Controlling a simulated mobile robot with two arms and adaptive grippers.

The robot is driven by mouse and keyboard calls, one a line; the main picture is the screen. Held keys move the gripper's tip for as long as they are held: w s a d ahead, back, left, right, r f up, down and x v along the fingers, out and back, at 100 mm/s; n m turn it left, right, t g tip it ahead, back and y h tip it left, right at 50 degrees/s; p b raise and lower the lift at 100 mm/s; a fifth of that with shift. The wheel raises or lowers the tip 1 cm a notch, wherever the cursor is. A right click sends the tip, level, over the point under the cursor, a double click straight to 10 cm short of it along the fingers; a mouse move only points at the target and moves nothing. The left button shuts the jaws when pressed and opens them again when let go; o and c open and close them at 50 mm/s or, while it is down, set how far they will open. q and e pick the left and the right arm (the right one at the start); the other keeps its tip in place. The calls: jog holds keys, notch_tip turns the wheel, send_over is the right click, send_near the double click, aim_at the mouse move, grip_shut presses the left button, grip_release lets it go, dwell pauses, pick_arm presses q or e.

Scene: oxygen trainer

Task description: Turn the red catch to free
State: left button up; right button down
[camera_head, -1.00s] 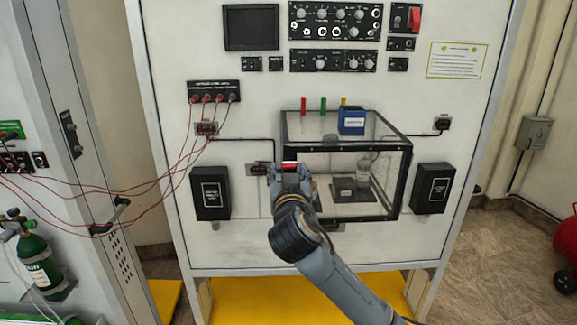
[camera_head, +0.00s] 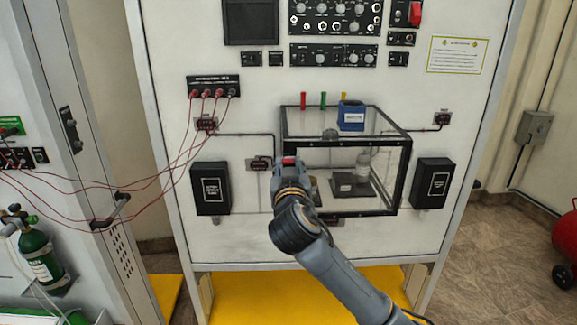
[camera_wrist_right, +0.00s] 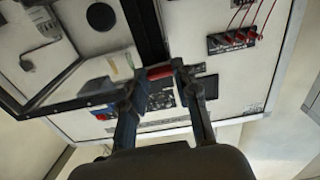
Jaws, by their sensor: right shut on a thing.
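The red catch (camera_head: 289,159) sits at the left front edge of the clear, black-framed chamber (camera_head: 398,178). Only a small part of it shows above my gripper in the head view. My right gripper (camera_head: 286,170) is at the catch. In the right wrist view the red catch (camera_wrist_right: 160,72) lies between the two fingertips of my right gripper (camera_wrist_right: 158,84), which are shut on it. The exact angle of the catch is hard to tell. My left gripper is not in view.
Red cables (camera_head: 150,184) hang at the left. The floor space at the right is clear near the panel.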

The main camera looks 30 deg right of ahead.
jog(key=n+p, duration=0.1)
jog(key=n, duration=0.1)
jog(key=shift+r+n, duration=0.15)
jog(key=shift+n, duration=0.25)
jog(key=n+p, duration=0.2)
jog(key=n, duration=0.1)
jog(key=shift+r+n, duration=0.1)
jog(key=shift+n, duration=0.2)
jog(key=n+p, duration=0.4)
jog(key=n, duration=0.1)
jog(key=shift+a+r, duration=0.1)
jog(key=n+p, duration=0.1)
jog(key=n, duration=0.2)
jog(key=shift+w+n+p, duration=0.1)
jog(key=shift+n+p, duration=0.45)
jog(key=shift+n, duration=0.95)
jog(key=shift+a, duration=0.1)
jog(key=c, duration=1)
grip_release()
